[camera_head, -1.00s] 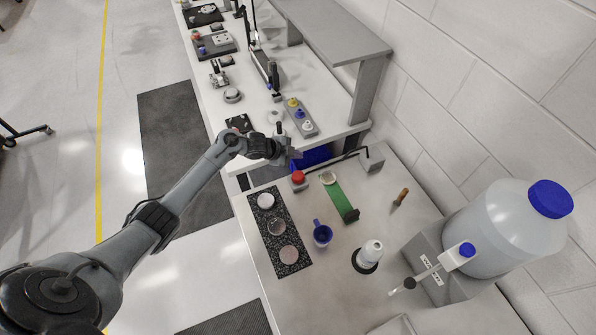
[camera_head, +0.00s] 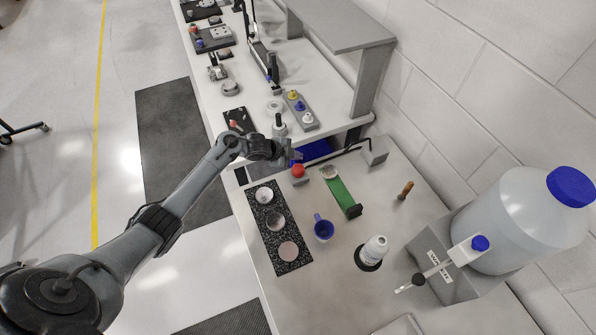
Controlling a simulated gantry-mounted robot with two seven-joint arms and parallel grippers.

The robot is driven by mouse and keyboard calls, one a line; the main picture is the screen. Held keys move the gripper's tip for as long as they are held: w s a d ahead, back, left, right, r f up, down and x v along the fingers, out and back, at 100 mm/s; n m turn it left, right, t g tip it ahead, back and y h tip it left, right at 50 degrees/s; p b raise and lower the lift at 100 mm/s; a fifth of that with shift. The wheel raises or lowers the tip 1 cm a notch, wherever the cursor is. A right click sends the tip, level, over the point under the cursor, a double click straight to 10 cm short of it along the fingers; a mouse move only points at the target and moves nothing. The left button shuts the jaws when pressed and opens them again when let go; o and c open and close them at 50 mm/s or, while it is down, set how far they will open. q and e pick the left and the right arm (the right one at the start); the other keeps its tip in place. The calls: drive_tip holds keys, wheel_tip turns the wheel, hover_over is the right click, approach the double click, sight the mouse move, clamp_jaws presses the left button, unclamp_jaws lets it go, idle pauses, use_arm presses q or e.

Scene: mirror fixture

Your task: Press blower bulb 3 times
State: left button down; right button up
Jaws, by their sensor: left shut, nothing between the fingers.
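A round red bulb (camera_head: 298,170), which looks like the blower bulb, sits on a small dark block at the back left of the near table. My left gripper (camera_head: 296,155) is just behind and above the bulb in the picture. Its fingers are shut and hold nothing. A small gap shows between the fingers and the bulb, and I cannot tell the height between them. My right gripper is out of view.
A green strip (camera_head: 343,194), a white bottle (camera_head: 374,249), a wood-handled tool (camera_head: 405,190) and a large jug (camera_head: 525,215) stand to the right. A blue bin (camera_head: 318,149) is behind.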

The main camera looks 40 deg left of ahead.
sight(300, 166)
use_arm(q)
drive_tip(key=shift+f+b, duration=0.95)
drive_tip(key=shift+f, duration=0.7)
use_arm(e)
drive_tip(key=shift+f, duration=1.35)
use_arm(q)
drive_tip(key=shift+f, duration=0.15)
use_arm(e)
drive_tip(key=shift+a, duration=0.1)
use_arm(q)
drive_tip(key=shift+f, duration=0.3)
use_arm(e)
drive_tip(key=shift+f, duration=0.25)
use_arm(q)
drive_tip(key=shift+f+b, duration=0.85)
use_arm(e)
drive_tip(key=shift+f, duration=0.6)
use_arm(q)
drive_tip(key=shift+r+p, duration=1.15)
drive_tip(key=shift+r, duration=0.1)
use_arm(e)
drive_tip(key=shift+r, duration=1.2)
use_arm(q)
drive_tip(key=shift+r, duration=0.15)
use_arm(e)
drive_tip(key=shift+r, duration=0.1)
